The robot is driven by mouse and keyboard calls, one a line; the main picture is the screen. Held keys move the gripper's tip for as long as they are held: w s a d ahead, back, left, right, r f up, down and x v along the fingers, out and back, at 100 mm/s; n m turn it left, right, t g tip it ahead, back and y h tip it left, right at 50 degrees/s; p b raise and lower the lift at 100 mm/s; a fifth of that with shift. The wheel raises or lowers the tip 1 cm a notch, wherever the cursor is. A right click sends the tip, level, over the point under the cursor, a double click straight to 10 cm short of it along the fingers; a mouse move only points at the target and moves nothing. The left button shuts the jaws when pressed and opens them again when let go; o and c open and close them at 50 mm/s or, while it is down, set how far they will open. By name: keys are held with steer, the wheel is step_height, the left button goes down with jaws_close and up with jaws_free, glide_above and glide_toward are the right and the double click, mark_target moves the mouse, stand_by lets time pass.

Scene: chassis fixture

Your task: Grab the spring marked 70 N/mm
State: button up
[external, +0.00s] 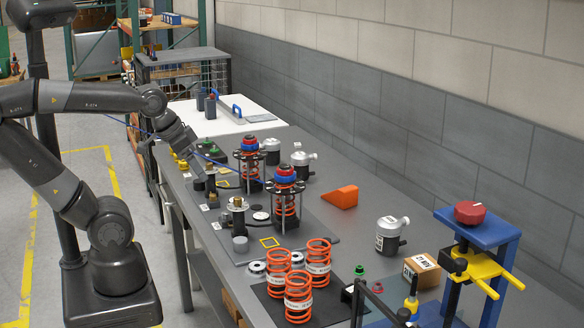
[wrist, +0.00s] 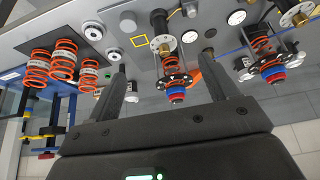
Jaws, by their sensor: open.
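Three orange coil springs with white label bands stand on a black mat (external: 262,293) at the near end of the bench: a left one (external: 278,271), a right one (external: 318,268) and a front one (external: 298,302). The label print is too small to read, so I cannot tell which is marked 70 N/mm. The same springs show at the left of the wrist view (wrist: 37,68), (wrist: 63,58), (wrist: 88,75). My gripper (external: 198,160) is above the bench's left side, well away from them. In the wrist view its two fingers (wrist: 165,65) are apart with nothing held between them.
Two strut assemblies with orange springs and blue-red tops (external: 285,185), (external: 249,153) stand mid-bench near my gripper. An orange wedge (external: 341,197), a grey canister (external: 390,237), a cardboard box (external: 422,268) and a blue-yellow press (external: 478,240) are to the right. A block wall runs behind.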

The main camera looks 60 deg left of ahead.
steer(key=w+d+r+m+g, duration=0.1)
steer(key=w+d+m+g, duration=0.1)
steer(key=w+d+m, duration=0.55)
steer(key=m+g, duration=0.4)
steer(key=m, duration=2.4)
glide_toward(298, 292)
steer(key=w+a+f, duration=0.1)
steer(key=a, duration=0.1)
steer(key=shift+m, duration=0.25)
step_height(298, 292, down, 6)
steer(key=shift+r, duration=0.2)
steer(key=shift+a+f, duration=0.15)
steer(key=shift+f, duration=1.2)
steer(key=shift+a+f, duration=0.1)
steer(key=shift+f, duration=1.25)
steer(key=shift+c, duration=0.3)
